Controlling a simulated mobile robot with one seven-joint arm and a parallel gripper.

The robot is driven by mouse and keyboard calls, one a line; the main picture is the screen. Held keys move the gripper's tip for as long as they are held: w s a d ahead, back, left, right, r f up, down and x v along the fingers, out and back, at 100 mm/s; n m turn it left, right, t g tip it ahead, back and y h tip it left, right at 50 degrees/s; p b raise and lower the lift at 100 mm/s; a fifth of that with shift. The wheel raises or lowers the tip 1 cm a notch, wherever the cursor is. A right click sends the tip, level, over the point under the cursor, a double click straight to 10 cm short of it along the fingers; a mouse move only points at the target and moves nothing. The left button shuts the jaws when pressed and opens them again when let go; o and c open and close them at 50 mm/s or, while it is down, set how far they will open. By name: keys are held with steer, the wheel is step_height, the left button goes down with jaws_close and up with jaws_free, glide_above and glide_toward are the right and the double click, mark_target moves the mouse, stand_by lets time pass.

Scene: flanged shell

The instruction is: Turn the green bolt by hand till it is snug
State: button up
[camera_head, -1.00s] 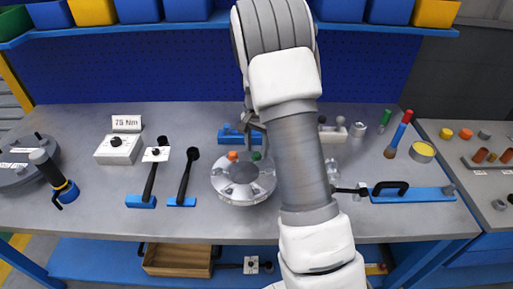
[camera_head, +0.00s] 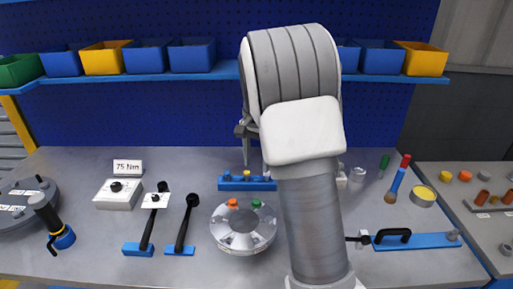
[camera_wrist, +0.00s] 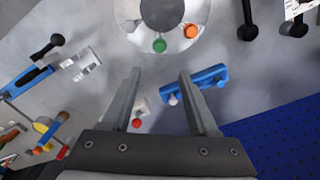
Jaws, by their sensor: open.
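The green bolt (camera_head: 256,204) sits on the rim of the round grey flanged shell (camera_head: 243,242), beside an orange bolt (camera_head: 232,203). In the wrist view the green bolt (camera_wrist: 159,45) is at the top centre, on the shell's near edge, with the orange bolt (camera_wrist: 191,31) to its right. My gripper (camera_wrist: 158,75) is open, and nothing is between its fingers. The fingers point toward the shell and the green bolt is beyond their tips, apart from them. In the head view my gripper is partly hidden by my arm, above and behind the shell.
A blue rack (camera_head: 232,184) stands behind the shell. A blue tool with a black handle (camera_head: 418,241) is at right. Bins line the shelf above.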

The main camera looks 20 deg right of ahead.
steer(key=shift+r, duration=1.9)
steer(key=s+a+r+n+t, duration=0.1)
steer(key=s+a+r+n, duration=0.25)
steer(key=s, duration=0.35)
steer(key=s+a+r+n+t, duration=0.2)
steer(key=s+a+r, duration=0.1)
steer(key=s+r, duration=0.3)
steer(key=s+a+f+n+t, duration=0.1)
steer(key=s+a+n, duration=0.1)
steer(key=s, duration=0.5)
steer(key=s+a+f+n+t, duration=0.1)
steer(key=s+a+f+n, duration=0.1)
steer(key=s, duration=0.5)
steer(key=shift+s+n+t, duration=0.3)
steer(key=shift+s+n, duration=0.1)
steer(key=shift+n, duration=0.25)
